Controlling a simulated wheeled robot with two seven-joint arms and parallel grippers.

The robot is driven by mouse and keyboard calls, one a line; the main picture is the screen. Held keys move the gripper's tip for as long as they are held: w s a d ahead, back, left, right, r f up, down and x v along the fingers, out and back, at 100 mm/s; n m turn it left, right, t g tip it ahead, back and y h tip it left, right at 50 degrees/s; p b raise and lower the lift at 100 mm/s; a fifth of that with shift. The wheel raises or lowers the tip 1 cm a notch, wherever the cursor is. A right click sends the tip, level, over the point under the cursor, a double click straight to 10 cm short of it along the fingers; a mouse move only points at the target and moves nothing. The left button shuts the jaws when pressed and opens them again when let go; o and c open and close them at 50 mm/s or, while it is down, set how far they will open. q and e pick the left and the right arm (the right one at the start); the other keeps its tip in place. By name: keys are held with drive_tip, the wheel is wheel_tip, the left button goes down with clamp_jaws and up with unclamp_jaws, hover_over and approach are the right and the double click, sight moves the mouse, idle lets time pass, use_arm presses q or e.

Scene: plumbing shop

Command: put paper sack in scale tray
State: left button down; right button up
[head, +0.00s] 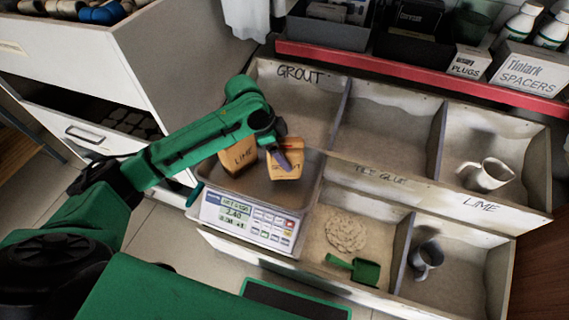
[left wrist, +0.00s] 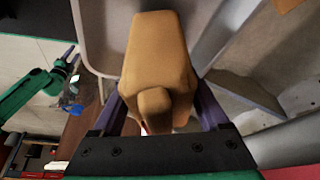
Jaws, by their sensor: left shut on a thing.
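My left gripper (head: 283,158) is shut on a brown paper sack (head: 287,172) with dark lettering, partly covered by a finger. In the left wrist view the sack (left wrist: 158,60) fills the space between the purple fingers. It is over the right part of the grey scale tray (head: 255,187); I cannot tell whether it touches the tray. A second paper sack (head: 238,160), marked LIME, stands in the tray at the left, partly behind my arm. What looks like my right arm shows small in the left wrist view; its gripper (left wrist: 70,62) is too small to read.
The scale (head: 248,222) with a lit display stands left of a compartmented bin (head: 395,175). The bin holds a white jug (head: 487,174), a grey jug (head: 427,258) and a green scoop (head: 355,268). A red-edged shelf (head: 420,80) with boxes and bottles runs behind.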

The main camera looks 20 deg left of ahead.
use_arm(q)
wheel_tip(320, 180, down, 4)
drive_tip(key=shift+r+b, duration=0.1)
drive_tip(key=shift+b, duration=0.2)
unclamp_jaws()
drive_tip(key=shift+s, duration=0.1)
use_arm(e)
drive_tip(key=shift+w+a+r, duration=0.1)
drive_tip(key=shift+w+a, duration=0.15)
drive_tip(key=shift+w, duration=0.7)
use_arm(q)
drive_tip(key=shift+a+r, duration=0.1)
drive_tip(key=shift+r, duration=0.1)
drive_tip(key=p+v, duration=0.2)
drive_tip(key=v, duration=0.9)
drive_tip(key=shift+s+r, duration=0.1)
drive_tip(key=shift+r, duration=0.15)
use_arm(e)
drive_tip(key=s, duration=0.2)
drive_tip(key=s+d, duration=0.1)
drive_tip(key=s, duration=0.1)
drive_tip(key=shift+s+r, duration=0.15)
drive_tip(key=shift+s, duration=0.15)
